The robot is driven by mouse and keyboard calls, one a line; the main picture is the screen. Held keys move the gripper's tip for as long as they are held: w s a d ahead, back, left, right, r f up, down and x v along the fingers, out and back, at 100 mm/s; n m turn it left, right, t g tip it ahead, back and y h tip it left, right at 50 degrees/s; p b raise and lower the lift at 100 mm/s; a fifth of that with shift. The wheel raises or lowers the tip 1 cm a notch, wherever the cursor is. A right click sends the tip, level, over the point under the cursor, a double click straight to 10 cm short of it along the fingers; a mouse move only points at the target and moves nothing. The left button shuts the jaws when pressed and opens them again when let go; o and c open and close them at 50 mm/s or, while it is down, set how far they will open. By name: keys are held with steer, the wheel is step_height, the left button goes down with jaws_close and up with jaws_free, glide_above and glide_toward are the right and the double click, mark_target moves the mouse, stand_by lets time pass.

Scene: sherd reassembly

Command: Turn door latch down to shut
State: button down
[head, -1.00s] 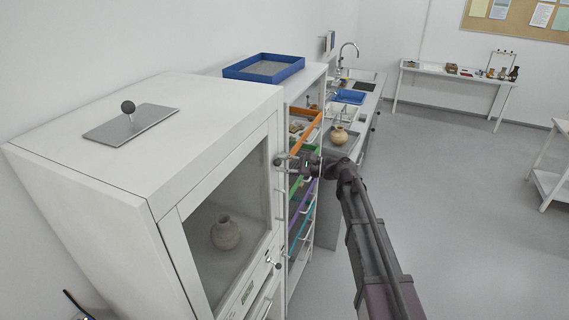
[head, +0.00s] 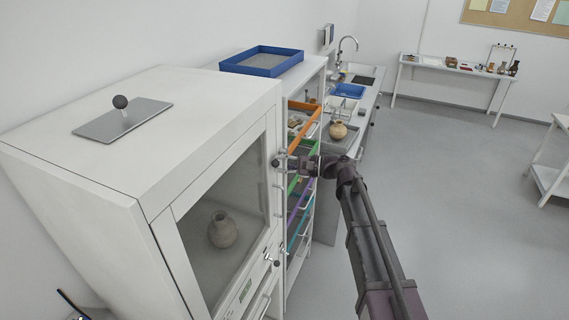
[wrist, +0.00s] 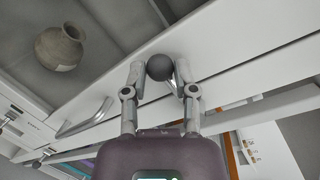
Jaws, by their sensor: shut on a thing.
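The door latch shows as a dark ball knob (wrist: 160,67) at the door's edge in the wrist view. My gripper (wrist: 160,78) has one finger on each side of this knob and is shut on it. In the head view my gripper (head: 279,162) is at the upper free edge of the white cabinet's glazed door (head: 222,200), with the knob small at the fingertips. The latch's arm is mostly hidden, so its angle is hard to tell. The door looks flush with the cabinet (head: 180,105). A round pot (head: 223,230) stands behind the glass; it also shows in the wrist view (wrist: 59,47).
A bar handle (wrist: 86,119) is near my left finger. A rack of coloured trays (head: 303,135) stands close beyond my gripper. The floor at right (head: 450,220) is clear.

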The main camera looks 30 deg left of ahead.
steer(key=shift+c, duration=2.1)
jaws_free()
steer(key=shift+w+d+f, duration=0.1)
steer(key=shift+w+d, duration=0.1)
steer(key=shift+d, duration=0.05)
steer(key=s+d+f+n+t+h+b, duration=0.15)
steer(key=d+f+h, duration=0.4)
steer(key=d, duration=0.75)
steer(key=s+d+f+n+t+h+b, duration=0.1)
steer(key=s+d+f+t+h, duration=0.15)
steer(key=d+f, duration=0.85)
steer(key=s+d+f+n+t+h+b, duration=0.1)
steer(key=d+f+h, duration=0.3)
steer(key=d, duration=1.2)
steer(key=s+d+f+h, duration=0.1)
steer(key=s+d+h, duration=0.3)
steer(key=d, duration=0.9)
steer(key=shift+s+h+b, duration=0.3)
steer(key=shift+s+h, duration=0.1)
steer(key=shift+s, duration=0.3)
